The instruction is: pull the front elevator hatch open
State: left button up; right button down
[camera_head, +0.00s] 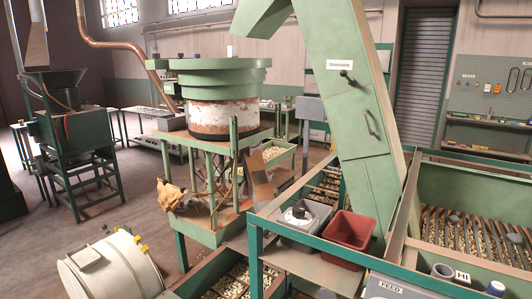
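The green inclined elevator (310,40) rises from the hoppers in the middle right and leans up to the left. The hatch (362,118) is a flat green panel on its front face and looks closed, flush with the casing. A slim bar handle (371,123) sits on the panel toward its right side. A dark knob (347,76) sticks out near the panel's top, beside a white label (345,65) whose text is too small to read. Neither of my grippers shows in this view.
Green-framed hoppers of nuts (428,206) stand right of the elevator's foot. A red bin (350,240) sits on a ledge before it. A green bowl machine (220,95) stands left. A white drum (112,268) lies at lower left. Open floor (130,195) shows at left.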

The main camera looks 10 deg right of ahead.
aim_at(355, 118)
jog(key=z, duration=1)
